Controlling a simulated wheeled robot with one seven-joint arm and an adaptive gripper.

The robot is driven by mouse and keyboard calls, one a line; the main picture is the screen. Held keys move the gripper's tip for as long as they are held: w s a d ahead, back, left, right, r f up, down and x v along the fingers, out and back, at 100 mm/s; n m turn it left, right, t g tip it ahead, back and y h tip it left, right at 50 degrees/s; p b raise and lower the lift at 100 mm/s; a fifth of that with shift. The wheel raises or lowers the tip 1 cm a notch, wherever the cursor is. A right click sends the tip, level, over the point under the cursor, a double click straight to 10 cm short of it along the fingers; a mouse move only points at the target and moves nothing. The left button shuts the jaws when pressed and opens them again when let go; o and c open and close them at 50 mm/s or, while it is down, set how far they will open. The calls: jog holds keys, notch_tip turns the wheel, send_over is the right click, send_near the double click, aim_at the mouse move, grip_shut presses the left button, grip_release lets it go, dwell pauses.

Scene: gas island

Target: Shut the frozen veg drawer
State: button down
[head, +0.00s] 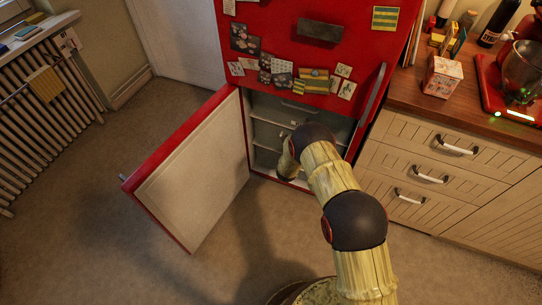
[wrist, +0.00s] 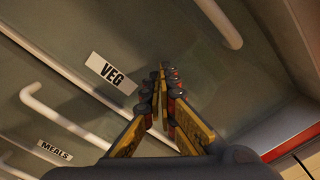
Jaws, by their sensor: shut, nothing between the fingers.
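In the head view the lower door (head: 195,170) of the red fridge stands open to the left, and the grey drawer fronts (head: 265,131) show inside. My arm reaches into this opening, and my gripper is hidden there. In the wrist view my gripper (wrist: 163,78) is shut and empty, its fingertips pointing at the grey front of the veg drawer (wrist: 200,85). The white VEG label (wrist: 111,73) is just left of the fingertips. I cannot tell whether the tips touch the front, or how far the drawer stands out. A white bar handle (wrist: 220,22) is at upper right.
The MEALS drawer, with its label (wrist: 55,151) and a white handle (wrist: 68,118), is at lower left in the wrist view. In the head view a wooden counter with drawers (head: 430,178) stands right of the fridge, and a radiator (head: 45,120) is at far left. Floor (head: 90,220) at left is clear.

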jog(key=p+v, duration=0.2)
jog(key=v, duration=0.5)
dwell(0.3)
jog(key=shift+s, duration=0.1)
jog(key=v, duration=0.8)
